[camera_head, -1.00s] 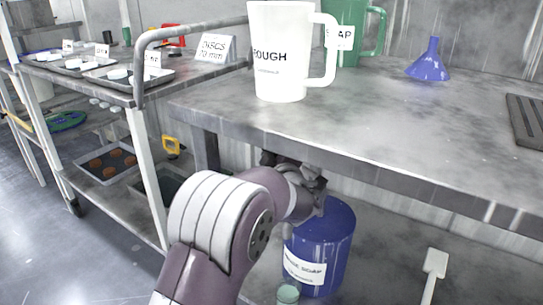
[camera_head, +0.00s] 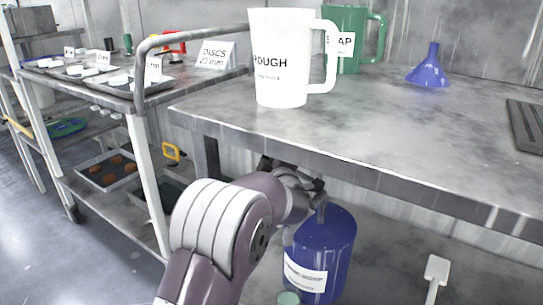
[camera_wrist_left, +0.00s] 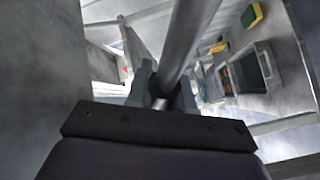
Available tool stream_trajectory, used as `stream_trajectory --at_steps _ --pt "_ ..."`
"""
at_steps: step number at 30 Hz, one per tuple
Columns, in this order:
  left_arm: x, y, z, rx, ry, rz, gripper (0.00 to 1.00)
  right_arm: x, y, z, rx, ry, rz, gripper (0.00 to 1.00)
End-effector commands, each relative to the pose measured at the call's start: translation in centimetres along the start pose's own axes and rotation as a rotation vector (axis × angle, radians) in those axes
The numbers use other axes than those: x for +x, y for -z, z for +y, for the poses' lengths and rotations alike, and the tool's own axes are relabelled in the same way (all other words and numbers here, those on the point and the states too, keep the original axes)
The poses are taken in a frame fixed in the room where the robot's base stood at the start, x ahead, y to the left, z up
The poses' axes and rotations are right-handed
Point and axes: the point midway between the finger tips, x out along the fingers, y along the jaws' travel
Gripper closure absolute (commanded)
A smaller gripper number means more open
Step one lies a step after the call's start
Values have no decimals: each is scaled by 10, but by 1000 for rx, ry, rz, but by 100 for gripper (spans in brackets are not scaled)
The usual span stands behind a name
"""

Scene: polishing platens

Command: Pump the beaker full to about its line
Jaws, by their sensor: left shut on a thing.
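A blue drum (camera_head: 327,250) with a white label stands on the lower shelf under the bench. My left arm reaches under the bench edge, and its wrist is just above the drum's top. In the left wrist view my left gripper (camera_wrist_left: 163,90) is shut on a grey metal rod (camera_wrist_left: 187,40) that runs up between the fingers. I cannot tell what the rod belongs to. A small pale green round rim (camera_head: 289,298) shows in front of the drum, cut off by the picture's bottom edge; I cannot tell if it is the beaker. My right gripper is out of view.
On the bench (camera_head: 400,130) stand a white jug marked ROUGH (camera_head: 280,60), a green jug (camera_head: 345,45) and a blue funnel (camera_head: 429,68). A white paddle-like tool (camera_head: 437,270) is right of the drum. A cart with trays (camera_head: 130,95) is at left.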

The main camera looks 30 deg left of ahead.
Motion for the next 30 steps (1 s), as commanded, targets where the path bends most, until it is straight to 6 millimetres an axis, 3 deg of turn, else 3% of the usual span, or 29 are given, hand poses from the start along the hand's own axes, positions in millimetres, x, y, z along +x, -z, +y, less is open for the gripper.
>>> stream_trajectory --at_steps 1,2,3,4,14,17,24,30 --pt "0 0 -1 1 1 0 100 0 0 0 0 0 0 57" --pt "0 0 -1 1 1 0 72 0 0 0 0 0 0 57" --pt "0 0 -1 1 1 0 59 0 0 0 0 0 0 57" --pt "0 0 -1 1 1 0 58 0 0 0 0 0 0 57" --pt "-6 0 2 2 0 -1 58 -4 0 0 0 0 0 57" --pt "-25 2 5 1 0 -3 58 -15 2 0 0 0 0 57" --pt "-91 1 6 2 0 -6 58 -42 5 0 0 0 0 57" --pt "-122 0 2 1 -1 -2 58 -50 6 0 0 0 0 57"
